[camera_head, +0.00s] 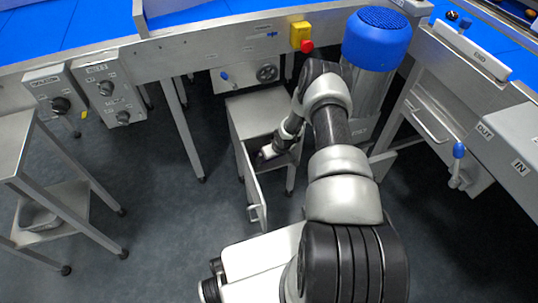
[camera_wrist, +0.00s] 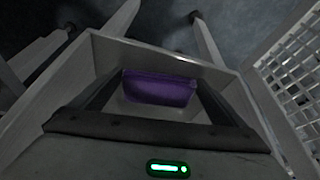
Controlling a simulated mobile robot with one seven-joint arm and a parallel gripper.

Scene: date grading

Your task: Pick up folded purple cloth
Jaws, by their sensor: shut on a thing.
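The folded purple cloth (camera_wrist: 160,90) shows in the middle of the wrist view, between my two dark fingers. My gripper (camera_wrist: 160,82) is shut on it, with a finger against each end. In the head view my gripper (camera_head: 267,152) reaches into the small metal cabinet (camera_head: 256,112) under the workbench. The cloth cannot be made out in the head view. Pale cabinet walls surround the cloth in the wrist view. Whether the cloth touches the cabinet's floor is unclear.
The cabinet door (camera_head: 252,185) stands open toward me. Bench legs stand to its left (camera_head: 183,130). A waste-like blue-topped cylinder (camera_head: 377,40) is at its right. A metal rack (camera_head: 50,190) stands at far left. A white grid basket (camera_wrist: 298,70) is at right in the wrist view.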

